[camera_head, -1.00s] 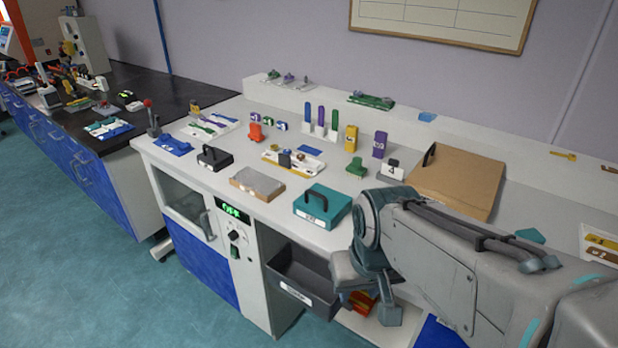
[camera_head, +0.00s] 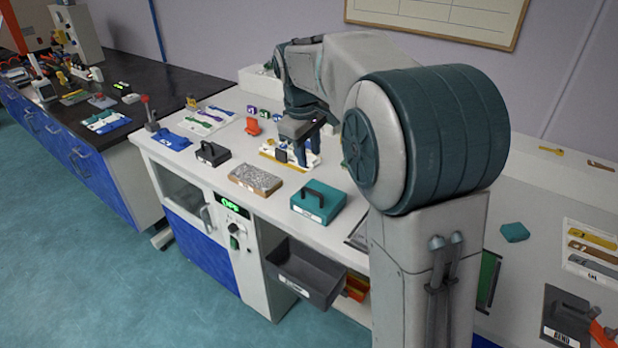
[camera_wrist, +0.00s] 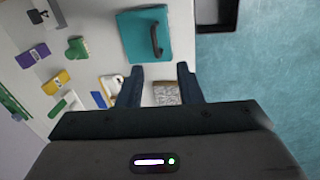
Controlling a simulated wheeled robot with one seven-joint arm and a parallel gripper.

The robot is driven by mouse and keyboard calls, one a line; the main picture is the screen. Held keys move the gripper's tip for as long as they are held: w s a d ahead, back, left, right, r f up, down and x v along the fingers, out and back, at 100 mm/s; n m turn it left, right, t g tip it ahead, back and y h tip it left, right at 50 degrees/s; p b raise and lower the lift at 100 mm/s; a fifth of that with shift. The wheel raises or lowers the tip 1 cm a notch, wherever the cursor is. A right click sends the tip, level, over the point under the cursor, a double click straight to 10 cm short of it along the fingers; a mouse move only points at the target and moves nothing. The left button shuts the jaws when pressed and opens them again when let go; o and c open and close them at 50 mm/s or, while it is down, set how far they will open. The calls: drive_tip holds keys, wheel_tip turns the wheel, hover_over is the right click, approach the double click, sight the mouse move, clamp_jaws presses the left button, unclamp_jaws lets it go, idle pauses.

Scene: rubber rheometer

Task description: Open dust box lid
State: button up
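No label marks the dust box legibly, so I cannot tell for sure which lid is its own. A teal box-shaped piece with a dark arched handle (camera_head: 318,205) sits closed near the bench's front edge. It also shows in the wrist view (camera_wrist: 134,38), beyond my fingers. A smaller black handled piece (camera_head: 211,154) sits further left. My gripper (camera_head: 301,152) points down above the middle of the bench, behind a shallow box with a speckled grey top (camera_head: 255,179). In the wrist view its two fingers (camera_wrist: 158,84) are apart, with nothing held between them.
A dark grey open bin (camera_head: 306,272) juts out below the bench front. A white tray with small parts (camera_head: 272,152) lies under my gripper. An orange piece (camera_head: 253,127) stands behind. My arm hides much of the bench's right side.

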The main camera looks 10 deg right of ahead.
drive_tip(key=w, duration=0.2)
approach(312, 190)
drive_tip(key=shift+n, duration=0.4)
drive_tip(key=f, duration=0.2)
drive_tip(key=w+f, duration=0.1)
drive_tip(key=f, duration=0.4)
drive_tip(key=shift+w+d+f, duration=0.15)
drive_tip(key=shift+d+f, duration=0.2)
drive_tip(key=shift+d, duration=0.05)
clamp_jaws()
